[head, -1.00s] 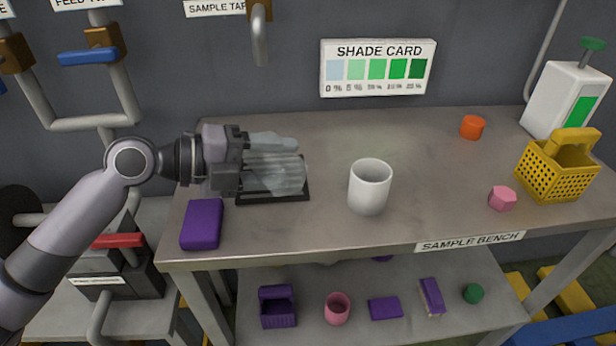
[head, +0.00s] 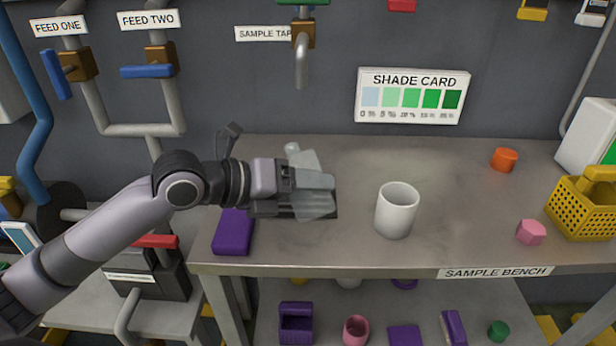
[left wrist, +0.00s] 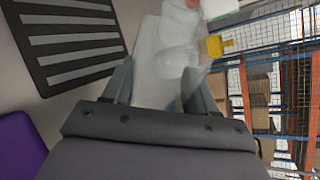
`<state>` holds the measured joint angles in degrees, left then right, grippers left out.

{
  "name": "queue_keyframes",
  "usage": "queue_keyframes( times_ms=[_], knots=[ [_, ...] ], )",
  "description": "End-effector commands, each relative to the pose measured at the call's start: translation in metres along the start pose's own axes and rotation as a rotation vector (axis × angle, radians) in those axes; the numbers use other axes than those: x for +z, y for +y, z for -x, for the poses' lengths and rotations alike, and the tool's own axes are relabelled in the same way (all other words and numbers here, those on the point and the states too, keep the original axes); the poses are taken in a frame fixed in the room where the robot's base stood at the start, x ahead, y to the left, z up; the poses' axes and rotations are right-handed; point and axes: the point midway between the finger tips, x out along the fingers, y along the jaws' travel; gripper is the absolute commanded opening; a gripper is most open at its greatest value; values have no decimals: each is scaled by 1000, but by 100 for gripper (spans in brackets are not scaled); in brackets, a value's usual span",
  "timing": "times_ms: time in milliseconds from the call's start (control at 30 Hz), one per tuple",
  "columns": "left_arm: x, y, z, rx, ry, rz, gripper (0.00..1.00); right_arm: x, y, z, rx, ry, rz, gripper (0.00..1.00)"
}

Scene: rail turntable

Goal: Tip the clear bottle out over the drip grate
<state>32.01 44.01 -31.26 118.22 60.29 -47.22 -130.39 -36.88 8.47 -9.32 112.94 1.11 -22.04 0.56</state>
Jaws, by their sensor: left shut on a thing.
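The clear bottle (head: 314,201) is in my left gripper (head: 298,188), above the drip grate. The bottle is tilted, with a narrower end pointing up and slightly left in the head view. It also shows in the left wrist view (left wrist: 152,72), between the gripper's fingers (left wrist: 157,88). I cannot tell whether liquid is in it. The dark drip grate (left wrist: 72,42) shows its slats in the left wrist view. In the head view the bottle and gripper hide most of it. My right gripper is not in view.
A white mug (head: 397,211) stands right of the bottle. A purple block (head: 233,232) lies left of the grate. An orange cup (head: 504,159), a pink piece (head: 531,232) and a yellow basket (head: 582,208) are on the right. The bench (head: 450,205) is clear between.

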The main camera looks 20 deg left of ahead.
Motion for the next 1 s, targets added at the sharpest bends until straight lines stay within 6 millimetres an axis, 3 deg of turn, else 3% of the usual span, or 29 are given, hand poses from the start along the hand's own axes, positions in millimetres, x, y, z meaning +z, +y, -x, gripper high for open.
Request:
queue_keyframes(
  times_ms=[200,400,700,1000],
  knots=[
    [-25,-1,6,62,-65,-225,27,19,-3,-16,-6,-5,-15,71],
    [-35,-8,17,130,-118,-427,27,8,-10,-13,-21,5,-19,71],
    [-52,-14,28,208,-191,-677,27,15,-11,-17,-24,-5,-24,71],
    [-58,-17,32,238,-218,-772,27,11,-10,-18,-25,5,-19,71]
  ],
)
